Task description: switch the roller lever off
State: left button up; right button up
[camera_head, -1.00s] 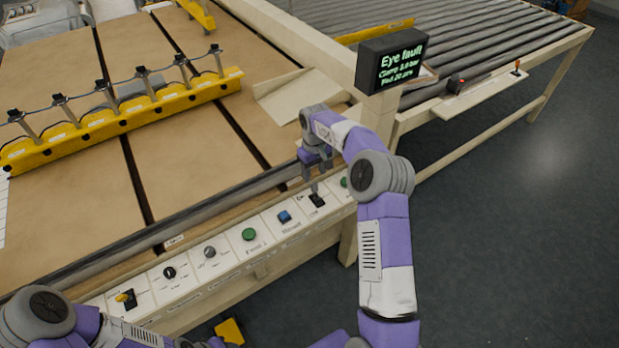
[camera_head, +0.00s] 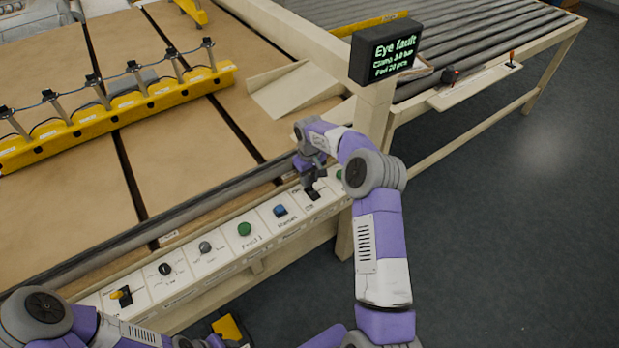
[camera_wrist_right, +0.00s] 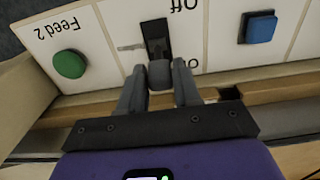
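A black lever switch (camera_head: 313,195) sits on the slanted control panel, between a blue button and a green button. In the right wrist view its black slot plate (camera_wrist_right: 155,35) has "Off" printed on the far side and "On" on the side near my gripper. Its grey handle end (camera_wrist_right: 160,74) leans toward the "On" side. My right gripper (camera_head: 312,180) is over the lever; in the wrist view its fingers (camera_wrist_right: 160,82) stand apart on either side of the handle, apparently with narrow gaps. My left gripper (camera_head: 205,343) is at the bottom edge, mostly cut off.
The panel also carries a blue button (camera_head: 280,210), green Feed 1 button (camera_head: 245,229), knobs (camera_head: 205,247) and a yellow-handled lever (camera_head: 120,294). Feed 2 (camera_wrist_right: 69,64) is beside the black lever. A post with an "Eye fault" display (camera_head: 386,50) stands close behind my right arm.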

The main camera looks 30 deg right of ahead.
jog(key=shift+c, duration=1)
jog(key=s+t+b, duration=0.1)
jog(key=t+b, duration=0.2)
jog(key=b, duration=0.2)
jog(key=s+t+b, duration=0.2)
jog(key=t+b, duration=0.1)
jog(key=b, duration=0.3)
jog(key=shift+s+d+f, duration=0.15)
jog(key=shift+s+f, duration=0.05)
jog(key=shift+s+t+y+b, duration=0.35)
jog(key=shift+t+b, duration=0.55)
jog(key=shift+b, duration=0.15)
jog(key=o, duration=1)
jog(key=shift+c, duration=0.2)
jog(key=shift+r, duration=0.1)
jog(key=p+v, duration=0.2)
jog(key=v, duration=0.5)
jog(key=shift+r, duration=0.25)
jog(key=shift+s+f, duration=0.1)
jog(key=shift+s, duration=0.1)
